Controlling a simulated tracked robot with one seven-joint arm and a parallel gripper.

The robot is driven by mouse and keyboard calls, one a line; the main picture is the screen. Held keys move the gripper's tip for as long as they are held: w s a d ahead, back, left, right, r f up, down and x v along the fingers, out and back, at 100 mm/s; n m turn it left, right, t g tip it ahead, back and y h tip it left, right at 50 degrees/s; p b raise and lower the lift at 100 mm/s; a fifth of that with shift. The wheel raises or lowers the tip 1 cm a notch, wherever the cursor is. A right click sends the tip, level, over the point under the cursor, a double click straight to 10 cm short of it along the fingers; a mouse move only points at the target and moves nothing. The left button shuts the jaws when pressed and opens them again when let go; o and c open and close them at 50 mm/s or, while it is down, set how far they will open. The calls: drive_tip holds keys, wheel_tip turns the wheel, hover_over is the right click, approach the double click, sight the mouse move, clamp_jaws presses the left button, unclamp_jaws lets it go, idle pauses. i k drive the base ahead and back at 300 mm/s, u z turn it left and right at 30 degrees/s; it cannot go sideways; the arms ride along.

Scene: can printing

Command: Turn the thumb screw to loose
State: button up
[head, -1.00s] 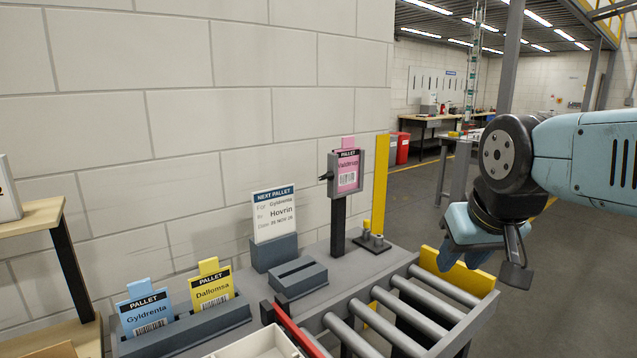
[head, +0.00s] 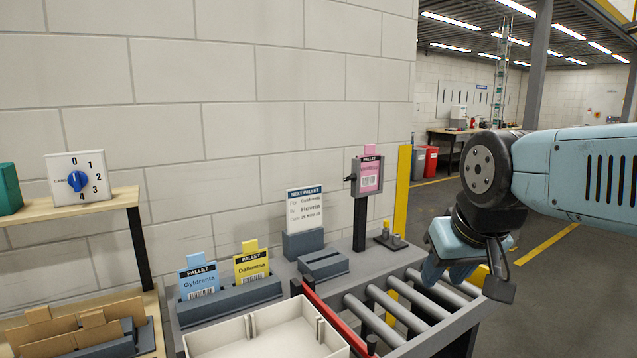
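A grey card holder (head: 357,197) stands on a dark post at the back of the grey bench. It holds a pink pallet card (head: 370,175); the card's lettering is too small to read surely. A small dark knob (head: 350,178) sticks out from the holder's left side and looks like the thumb screw; its setting cannot be made out. My gripper (head: 468,276) hangs at the right, over the roller conveyor in the picture, well apart from the holder. It points down, and its finger gap is not clear. Nothing can be seen held in it.
A roller conveyor (head: 386,318) with a red bar (head: 338,318) lies before the holder. A yellow post (head: 403,188) stands right of it. Blue (head: 198,280) and yellow (head: 251,265) cards stand in a rack, left. A blue-knobbed dial box (head: 78,178) sits on a shelf, far left.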

sight(353, 177)
drive_tip(key=u, duration=1.5)
drive_tip(key=k, duration=0.55)
drive_tip(key=z, duration=1.1)
drive_tip(key=i, duration=1)
drive_tip(key=z, duration=0.15)
